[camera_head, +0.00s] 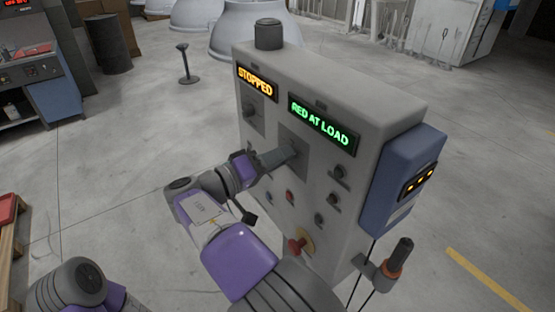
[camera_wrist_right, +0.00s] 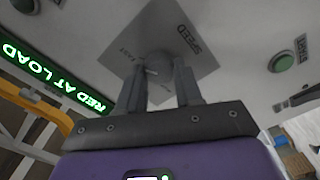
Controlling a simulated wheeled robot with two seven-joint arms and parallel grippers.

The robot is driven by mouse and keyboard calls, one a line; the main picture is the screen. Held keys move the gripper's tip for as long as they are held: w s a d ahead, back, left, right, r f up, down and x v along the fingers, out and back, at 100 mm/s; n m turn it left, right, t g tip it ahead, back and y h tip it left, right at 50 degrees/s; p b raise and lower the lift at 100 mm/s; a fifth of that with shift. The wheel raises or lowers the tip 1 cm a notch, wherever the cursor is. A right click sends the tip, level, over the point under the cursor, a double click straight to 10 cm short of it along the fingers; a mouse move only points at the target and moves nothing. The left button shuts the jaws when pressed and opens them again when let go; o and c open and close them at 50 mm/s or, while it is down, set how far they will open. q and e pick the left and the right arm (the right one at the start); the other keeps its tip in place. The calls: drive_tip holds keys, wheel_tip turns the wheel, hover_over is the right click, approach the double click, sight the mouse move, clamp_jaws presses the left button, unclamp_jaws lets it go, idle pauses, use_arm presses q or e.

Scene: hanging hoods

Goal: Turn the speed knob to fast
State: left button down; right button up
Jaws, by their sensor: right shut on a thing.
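The speed knob (camera_wrist_right: 157,64) is a round grey knob on a diamond-looking grey plate (camera_wrist_right: 186,22) lettered SPEED, seen upside down in the right wrist view. A FAST label shows at the plate's left part. A small pale mark shows on the knob; which label it points to I cannot tell. My right gripper (camera_wrist_right: 160,82) is shut on the knob, one finger on each side. In the head view my right gripper (camera_head: 289,153) reaches the plate on the control box (camera_head: 330,85) and hides the knob. My left gripper is out of view.
The box has a STOPPED display (camera_head: 257,82), a green RED AT LOAD display (camera_head: 322,124), another knob (camera_head: 250,110), several buttons and a red stop button (camera_head: 297,245) below my right gripper. A blue unit (camera_head: 403,180) is on its right side. Open floor lies to the left.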

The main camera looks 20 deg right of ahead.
drive_tip(key=o, duration=1)
drive_tip(key=shift+o, duration=0.2)
drive_tip(key=v, duration=0.7)
drive_tip(key=shift+s+a+p, duration=0.15)
drive_tip(key=shift+a+p, duration=0.15)
